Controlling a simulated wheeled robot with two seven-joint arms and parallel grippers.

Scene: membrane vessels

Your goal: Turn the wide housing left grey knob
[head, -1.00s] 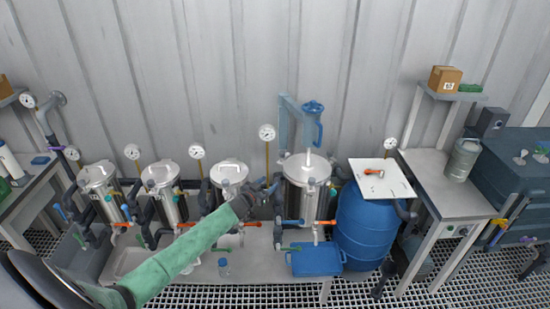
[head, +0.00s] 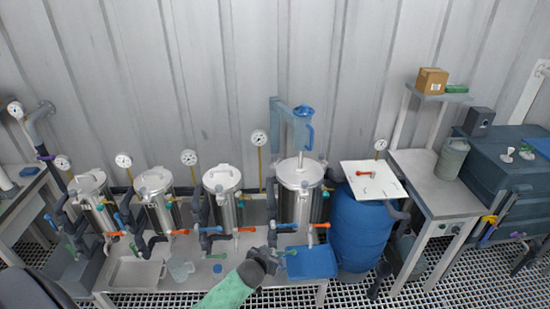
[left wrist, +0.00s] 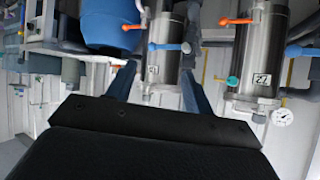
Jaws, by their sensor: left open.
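The wide housing (head: 301,200) is the steel vessel left of the blue drum, with a blue lever (head: 286,227) and an orange lever (head: 319,225) low at its front. I cannot surely pick out its left grey knob; dark fittings and my gripper crowd that side. My right gripper is not in view.
A blue drum (head: 358,228) with a white board (head: 385,185) on top stands right of the housing. A blue container (head: 310,263) sits close right of my gripper. Narrower vessels (head: 222,192) stand to the left. A shallow tray (head: 135,273) lies at the bench's left.

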